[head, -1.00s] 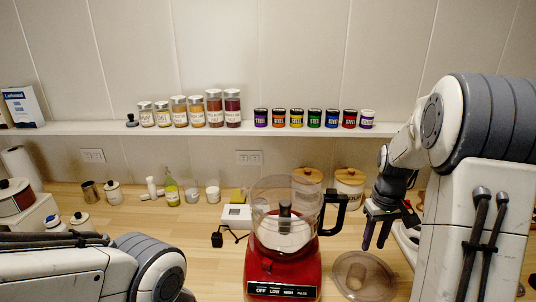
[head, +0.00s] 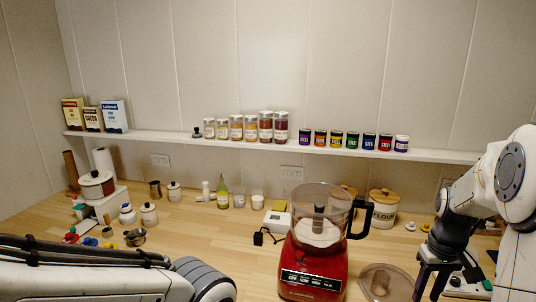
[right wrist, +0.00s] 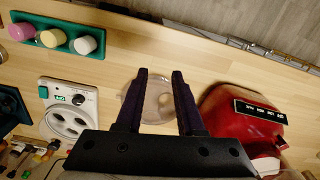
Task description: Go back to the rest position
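My right gripper (head: 432,284) hangs over the right part of the wooden counter, to the right of the red food processor (head: 316,262). In the right wrist view my right gripper (right wrist: 160,76) is open, with two dark parallel fingers apart and nothing held between them. A clear round lid (right wrist: 157,100) lies on the counter beyond and below the fingers; it also shows in the head view (head: 388,284). Only links of my left arm show at the lower left of the head view; the left gripper is out of frame.
A shelf (head: 430,152) with spice jars and small cans runs along the wall. A lidded flour canister (head: 383,210) stands behind the processor. Counter left of the processor is partly clear.

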